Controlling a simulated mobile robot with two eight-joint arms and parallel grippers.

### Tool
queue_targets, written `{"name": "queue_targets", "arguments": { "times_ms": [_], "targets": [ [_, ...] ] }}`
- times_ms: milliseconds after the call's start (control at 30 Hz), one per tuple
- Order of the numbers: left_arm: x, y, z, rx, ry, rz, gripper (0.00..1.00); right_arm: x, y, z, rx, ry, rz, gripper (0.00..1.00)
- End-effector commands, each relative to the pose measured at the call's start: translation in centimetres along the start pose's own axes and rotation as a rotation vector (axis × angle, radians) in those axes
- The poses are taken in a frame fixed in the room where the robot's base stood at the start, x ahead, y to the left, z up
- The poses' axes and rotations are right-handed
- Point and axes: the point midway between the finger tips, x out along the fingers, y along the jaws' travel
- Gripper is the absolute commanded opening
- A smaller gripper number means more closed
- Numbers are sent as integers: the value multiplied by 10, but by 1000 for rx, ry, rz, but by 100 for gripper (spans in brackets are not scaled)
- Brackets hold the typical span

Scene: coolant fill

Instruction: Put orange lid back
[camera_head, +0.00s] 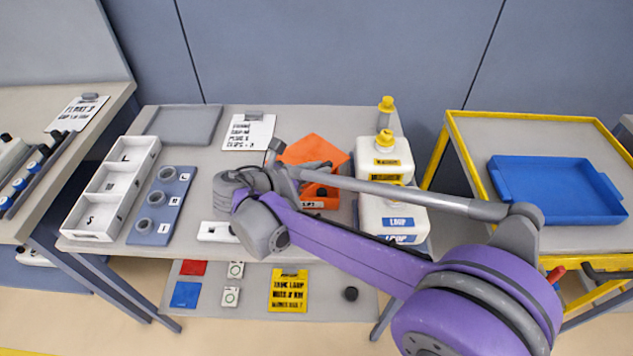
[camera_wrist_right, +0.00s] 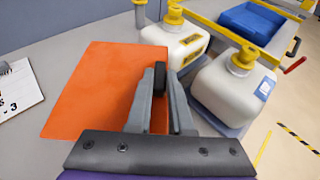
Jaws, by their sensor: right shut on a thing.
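The orange lid (camera_head: 322,150) is a flat square panel above the middle of the grey table, and it fills the left of the wrist view (camera_wrist_right: 88,92). It has a small black knob (camera_wrist_right: 159,78). My right gripper (camera_wrist_right: 160,98) is shut on that knob, and it also shows in the head view (camera_head: 300,178). Below the lid, an orange box (camera_head: 332,203) with a white label shows its front, partly hidden by my right arm. I cannot tell whether the lid rests on the box or hangs just above it. My left gripper is not in view.
Two white jugs with yellow caps (camera_head: 393,215) stand close right of the lid. A white divided tray (camera_head: 113,188) and a blue block with rings (camera_head: 160,205) are at the left. A yellow-edged cart holds a blue tray (camera_head: 555,190).

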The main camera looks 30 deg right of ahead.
Motion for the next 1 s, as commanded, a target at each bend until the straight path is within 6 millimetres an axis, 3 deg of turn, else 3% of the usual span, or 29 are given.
{"name": "queue_targets", "arguments": {
  "times_ms": [367, 1000],
  "targets": [
    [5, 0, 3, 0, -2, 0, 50, 16, 0, -39, 0, 0, 0, 0],
    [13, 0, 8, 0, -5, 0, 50, 21, 0, -51, 0, 0, -1, 0]
  ]
}}
